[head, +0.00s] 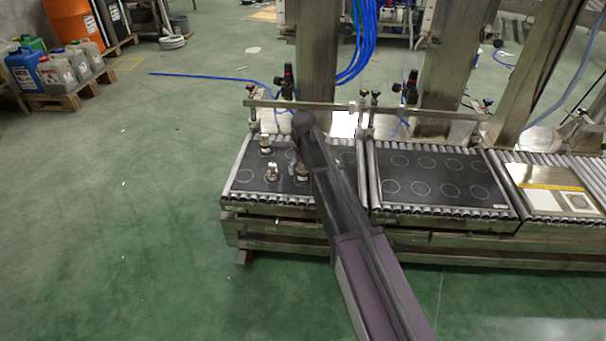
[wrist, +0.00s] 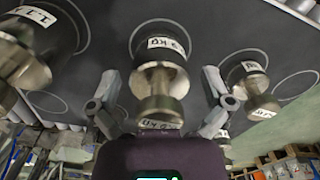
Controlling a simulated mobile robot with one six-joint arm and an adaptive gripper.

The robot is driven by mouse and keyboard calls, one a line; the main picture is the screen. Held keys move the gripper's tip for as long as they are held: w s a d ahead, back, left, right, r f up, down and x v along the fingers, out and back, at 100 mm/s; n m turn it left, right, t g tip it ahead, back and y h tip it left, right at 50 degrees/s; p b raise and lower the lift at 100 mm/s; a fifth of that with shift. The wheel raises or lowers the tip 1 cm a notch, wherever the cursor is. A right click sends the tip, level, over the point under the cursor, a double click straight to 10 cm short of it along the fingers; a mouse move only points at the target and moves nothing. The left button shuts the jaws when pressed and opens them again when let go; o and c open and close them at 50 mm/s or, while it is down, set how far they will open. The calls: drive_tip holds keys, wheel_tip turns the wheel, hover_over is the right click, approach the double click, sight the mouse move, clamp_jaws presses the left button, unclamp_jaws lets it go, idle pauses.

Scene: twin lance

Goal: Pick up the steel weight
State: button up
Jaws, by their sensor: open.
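Several steel weights with knobbed tops and white labels stand on a dark board with drawn circles (head: 245,181). In the head view one weight (head: 266,145) stands at the back left, another (head: 272,173) in front of it, and a third (head: 301,173) is partly hidden by my arm. In the wrist view my gripper (wrist: 160,88) is open, with one finger on each side of a labelled steel weight (wrist: 158,82). I cannot tell whether either finger touches it. Other weights show at left (wrist: 22,62) and right (wrist: 257,84). My gripper's fingers are hidden in the head view.
The board lies on a roller conveyor with a metal rail (head: 340,105) along its back. A second circled board (head: 430,185) to the right is empty. Steel posts (head: 316,60) and blue hoses (head: 360,40) stand behind.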

drive_tip(key=c, duration=1.3)
drive_tip(key=shift+r, duration=0.2)
drive_tip(key=shift+r+p, duration=1.6)
drive_tip(key=shift+p, duration=0.25)
drive_tip(key=s+d, duration=0.1)
drive_tip(key=s, duration=0.4)
drive_tip(key=s+d+r+p, duration=0.1)
drive_tip(key=s, duration=0.4)
drive_tip(key=s+d, duration=0.1)
drive_tip(key=s, duration=0.4)
drive_tip(key=shift+s+d+r, duration=0.2)
drive_tip(key=shift+s, duration=0.1)
